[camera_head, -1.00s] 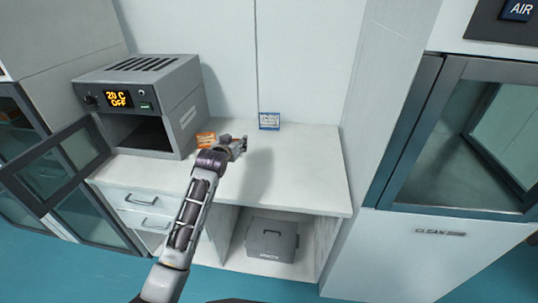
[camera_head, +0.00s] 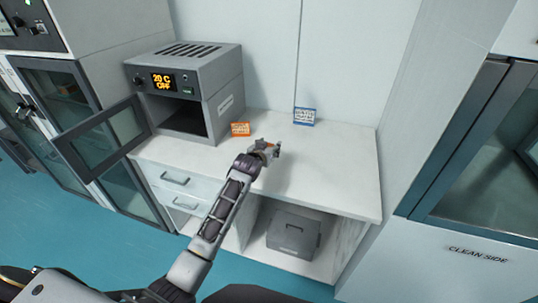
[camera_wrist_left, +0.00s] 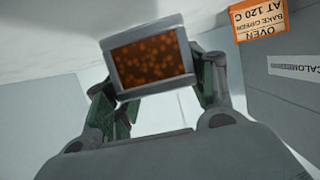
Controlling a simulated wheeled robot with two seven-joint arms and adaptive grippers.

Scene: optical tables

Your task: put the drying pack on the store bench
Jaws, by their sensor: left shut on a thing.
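My left gripper (camera_head: 272,151) is shut on the drying pack, above the white bench top (camera_head: 330,172). In the left wrist view the pack (camera_wrist_left: 150,59) is a grey-framed block with a window of orange beads, held between the two fingers (camera_wrist_left: 158,88). In the head view the pack is small and mostly hidden by the gripper. I cannot tell whether it touches the bench, or whether this bench is the store bench. My right gripper is not in view.
A grey oven (camera_head: 190,85), reading 20 C OFF, stands on the bench's left with its door (camera_head: 103,137) open. An orange card (camera_head: 240,129) and a blue-edged card (camera_head: 304,116) stand at the back. A grey box (camera_head: 293,235) sits beneath. The bench top's right is clear.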

